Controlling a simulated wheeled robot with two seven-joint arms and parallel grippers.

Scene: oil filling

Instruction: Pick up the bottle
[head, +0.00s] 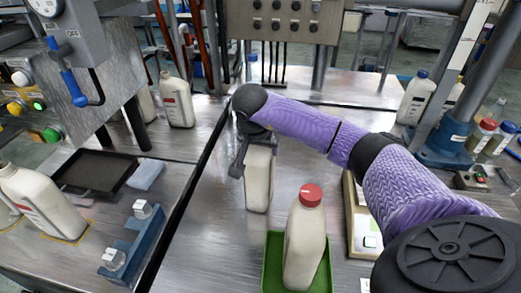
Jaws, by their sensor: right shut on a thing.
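My right gripper (240,160) is shut on a cream-white bottle (259,182) in the middle of the steel table. The bottle looks upright, and the gripper hides its top. I cannot tell whether its base touches the table. A second cream bottle with a red cap (305,240) stands on a green tray (271,262) in front of it, apart from the gripper. My left gripper is not in view.
White bottles stand at the left (40,200), back left (176,101) and back right (416,98). A black tray (97,171) and a blue fixture (136,238) lie on the left. A beige scale (356,222) sits under my right arm. Table behind the held bottle is clear.

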